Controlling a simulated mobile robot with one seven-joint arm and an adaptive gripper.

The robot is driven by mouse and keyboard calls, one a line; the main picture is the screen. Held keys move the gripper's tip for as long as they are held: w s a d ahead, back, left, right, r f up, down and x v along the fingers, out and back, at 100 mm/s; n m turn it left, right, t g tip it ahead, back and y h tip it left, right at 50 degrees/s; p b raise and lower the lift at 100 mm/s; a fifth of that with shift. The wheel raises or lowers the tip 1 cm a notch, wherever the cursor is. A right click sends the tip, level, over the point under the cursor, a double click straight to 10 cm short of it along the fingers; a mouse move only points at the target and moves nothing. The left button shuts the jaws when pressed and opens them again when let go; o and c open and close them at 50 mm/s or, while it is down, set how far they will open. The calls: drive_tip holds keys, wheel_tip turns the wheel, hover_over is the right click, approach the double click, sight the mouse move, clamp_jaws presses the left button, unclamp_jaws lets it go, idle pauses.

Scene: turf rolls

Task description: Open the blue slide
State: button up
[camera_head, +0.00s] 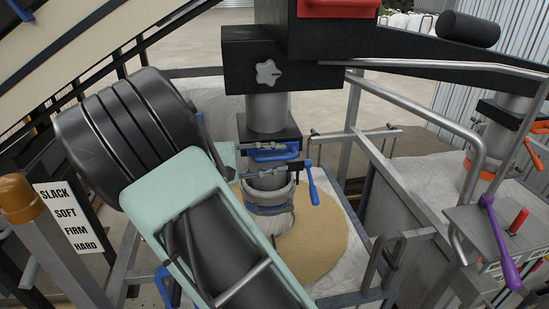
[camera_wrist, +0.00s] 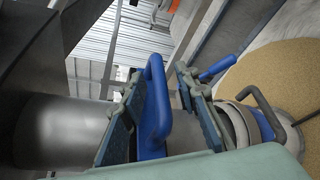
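The blue slide (camera_head: 268,155) is a blue handle on the dark box under the grey spout of the hopper. In the wrist view its blue loop (camera_wrist: 154,115) stands between my two finger pads. My gripper (camera_head: 282,157) reaches it from the left, one finger above and one below the handle in the head view. In the wrist view my gripper (camera_wrist: 158,75) is open around the handle. The left pad is close to or touching the blue loop; a gap shows between the loop and the right pad. The far side of the slide is hidden.
A blue clamp lever (camera_head: 312,185) sticks out just below, on the grey collar. A tan granular pile (camera_head: 318,240) lies on the white bag below. Metal rails (camera_head: 405,105) stand to the right. A purple lever (camera_head: 495,235) is at far right. A SLACK–HARD sign (camera_head: 68,218) is at left.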

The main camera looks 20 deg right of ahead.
clamp_jaws()
drive_tip(key=shift+s, duration=0.1)
drive_tip(key=s+a, duration=0.2)
drive_tip(key=s, duration=0.9)
drive_tip(key=shift+a+p, duration=0.2)
drive_tip(key=shift+p, duration=0.2)
drive_tip(key=shift+s, duration=0.1)
unclamp_jaws()
